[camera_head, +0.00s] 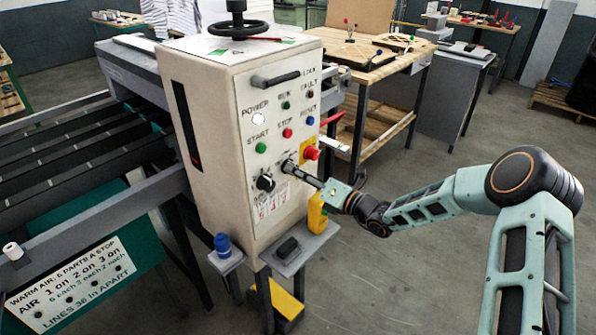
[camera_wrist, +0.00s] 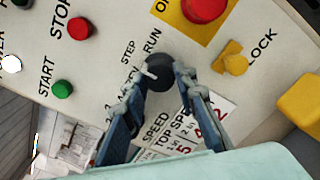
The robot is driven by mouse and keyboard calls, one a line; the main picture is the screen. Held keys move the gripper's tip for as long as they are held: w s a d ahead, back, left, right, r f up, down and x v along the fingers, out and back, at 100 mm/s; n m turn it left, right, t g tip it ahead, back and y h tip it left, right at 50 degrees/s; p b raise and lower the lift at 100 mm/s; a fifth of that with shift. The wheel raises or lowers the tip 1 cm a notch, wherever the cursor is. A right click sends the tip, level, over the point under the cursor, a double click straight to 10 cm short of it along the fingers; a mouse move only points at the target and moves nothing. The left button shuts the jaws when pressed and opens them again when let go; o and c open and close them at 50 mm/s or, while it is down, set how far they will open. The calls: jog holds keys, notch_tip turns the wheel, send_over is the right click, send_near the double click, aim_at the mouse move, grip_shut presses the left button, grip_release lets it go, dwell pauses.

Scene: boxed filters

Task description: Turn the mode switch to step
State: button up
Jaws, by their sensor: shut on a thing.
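The mode switch is a dark round knob (camera_wrist: 160,72) with a white pointer, on the pale control panel. In the wrist view the words STEP (camera_wrist: 128,52) and RUN (camera_wrist: 153,40) are printed around it, with a third label partly hidden by a finger. The white pointer sticks out to the left side of the knob; I cannot tell exactly which label it meets. My gripper (camera_wrist: 161,84) has its two blue-grey fingers on either side of the knob and is shut on it. In the head view my gripper (camera_head: 297,170) reaches the panel from the right and mostly hides the switch.
A red stop button (camera_wrist: 204,8) on a yellow plate and a yellow key (camera_wrist: 232,60) marked LOCK are close by. A black speed knob (camera_head: 265,183) is left of my gripper. A yellow object (camera_head: 317,213) stands below my wrist. The floor at right is open.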

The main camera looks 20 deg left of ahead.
dwell(0.4)
jog(key=o, duration=1.2)
jog(key=shift+c, duration=0.2)
jog(key=v, duration=1.2)
jog(key=shift+f, duration=0.15)
